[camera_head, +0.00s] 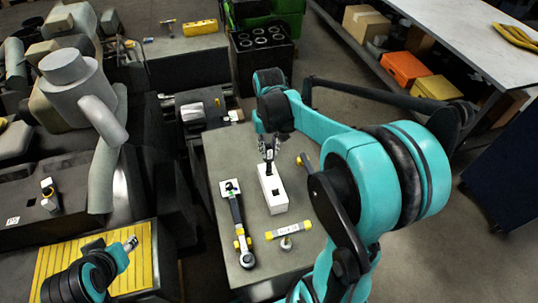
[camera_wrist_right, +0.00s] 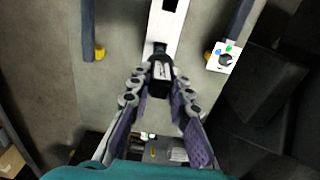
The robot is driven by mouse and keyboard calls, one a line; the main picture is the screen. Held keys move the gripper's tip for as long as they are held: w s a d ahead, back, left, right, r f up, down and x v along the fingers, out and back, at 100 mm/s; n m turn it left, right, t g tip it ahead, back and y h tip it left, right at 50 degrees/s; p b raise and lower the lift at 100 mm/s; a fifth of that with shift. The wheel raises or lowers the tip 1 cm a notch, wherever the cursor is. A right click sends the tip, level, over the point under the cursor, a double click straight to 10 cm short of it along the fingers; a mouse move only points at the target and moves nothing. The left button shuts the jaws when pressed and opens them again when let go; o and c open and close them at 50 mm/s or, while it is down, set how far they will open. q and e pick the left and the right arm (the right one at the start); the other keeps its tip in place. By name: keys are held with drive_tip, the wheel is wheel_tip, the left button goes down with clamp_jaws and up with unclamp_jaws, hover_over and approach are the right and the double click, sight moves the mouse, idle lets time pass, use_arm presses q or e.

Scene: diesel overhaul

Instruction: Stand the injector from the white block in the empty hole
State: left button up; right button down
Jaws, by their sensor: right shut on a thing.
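The white block (camera_head: 273,190) lies on the grey bench, with a dark square opening showing in its near part. It also shows at the top of the wrist view (camera_wrist_right: 166,22). My right gripper (camera_head: 268,146) is over the block's far end, shut on a dark injector (camera_wrist_right: 160,76). The injector is upright in the head view; I cannot tell whether its lower end is still in the block. My left gripper (camera_head: 130,243) is low at the left over the yellow mat, far from the block; its finger gap is unclear. A small part (camera_head: 48,188) stands on the dark engine at the left; the empty hole is not clear.
A yellow-ended bar (camera_head: 288,231) and a small round metal part (camera_head: 286,243) lie in front. The yellow ribbed mat (camera_head: 140,272) is lower left. A grey pipe (camera_head: 100,150) rises above the engine.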

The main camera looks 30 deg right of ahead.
wheel_tip(320, 180, up, 2)
drive_tip(key=shift+r+p, duration=0.1)
drive_tip(key=shift+p, duration=0.3)
wheel_tip(320, 180, up, 11)
drive_tip(key=p, duration=0.8)
idle(0.4)
drive_tip(key=shift+f, duration=0.25)
idle(0.8)
